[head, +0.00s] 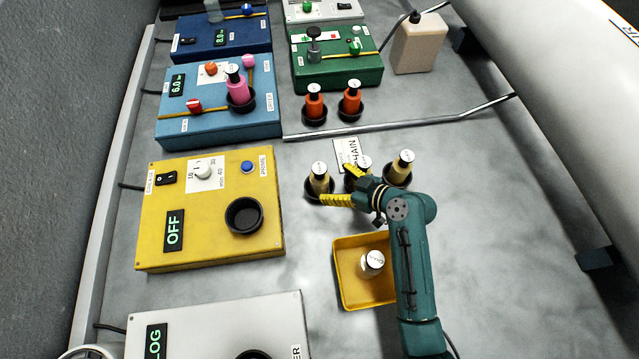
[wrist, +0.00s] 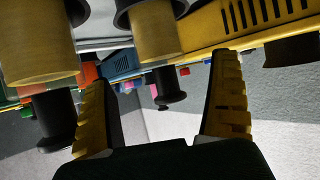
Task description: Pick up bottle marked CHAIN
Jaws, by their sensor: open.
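Three yellow bottles with black necks and pale round tops stand in black cups beside a card lettered CHAIN (head: 350,153): a left one (head: 319,181), a middle one (head: 362,166) partly hidden by my arm, and a right one (head: 401,168). Their own lettering is too small to read. My gripper (head: 335,186) is open and empty, its yellow fingers pointing left near the left bottle. In the wrist view, which looks upside down, one yellow bottle (wrist: 152,32) shows between and beyond the fingers, and another (wrist: 38,42) stands outside them.
A yellow tray (head: 345,292) holding a pale-topped bottle (head: 372,264) lies beside my arm. A yellow box reading OFF (head: 190,215) with an empty black cup stands left. Two orange bottles (head: 314,103) stand behind a metal rail (head: 400,126). A blue box (head: 195,128) holds a pink bottle.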

